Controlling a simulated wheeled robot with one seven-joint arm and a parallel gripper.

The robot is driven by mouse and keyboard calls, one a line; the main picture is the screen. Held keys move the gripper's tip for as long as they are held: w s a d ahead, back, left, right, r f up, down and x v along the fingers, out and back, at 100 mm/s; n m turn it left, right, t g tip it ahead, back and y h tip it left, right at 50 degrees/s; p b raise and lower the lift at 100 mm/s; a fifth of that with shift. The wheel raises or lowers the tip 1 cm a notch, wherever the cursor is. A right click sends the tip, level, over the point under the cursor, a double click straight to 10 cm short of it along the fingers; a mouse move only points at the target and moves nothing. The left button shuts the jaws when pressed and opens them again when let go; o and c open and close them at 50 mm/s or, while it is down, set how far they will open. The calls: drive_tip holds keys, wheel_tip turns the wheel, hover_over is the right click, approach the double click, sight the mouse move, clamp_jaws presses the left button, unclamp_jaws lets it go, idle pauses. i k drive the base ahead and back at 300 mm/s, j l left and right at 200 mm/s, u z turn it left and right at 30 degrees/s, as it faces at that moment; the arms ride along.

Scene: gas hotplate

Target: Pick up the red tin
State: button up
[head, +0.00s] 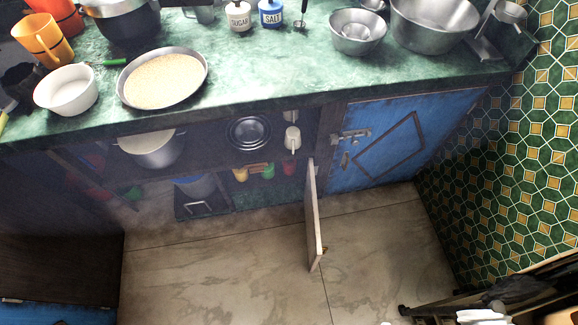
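A small red tin (289,168) stands in the open cabinet under the counter, at the right end of a row on the lower shelf. It is small and partly in shadow. A green tin (268,171) and a yellow tin (240,174) stand to its left. More dim red shapes (92,162) show further left in the cabinet, too dark to tell what they are. I cannot make out my gripper in the head view.
An open cabinet door (314,220) juts out just right of the red tin. A blue door (385,142) beside it is shut. A white mug (292,138) and a pot (152,149) are above. The counter (270,70) overhangs; the floor (220,265) in front is clear.

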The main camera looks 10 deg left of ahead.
sight(287, 172)
drive_tip(key=j+u, duration=0.15)
drive_tip(key=u, duration=0.3)
drive_tip(key=i+j+u, duration=0.1)
drive_tip(key=u, duration=0.35)
drive_tip(key=i+j+u, duration=0.35)
drive_tip(key=i, duration=0.15)
drive_tip(key=i+z, duration=0.15)
drive_tip(key=z, duration=0.25)
drive_tip(key=i+z, duration=0.2)
drive_tip(key=z, duration=0.25)
drive_tip(key=i+j+z, duration=0.15)
drive_tip(key=z, duration=0.25)
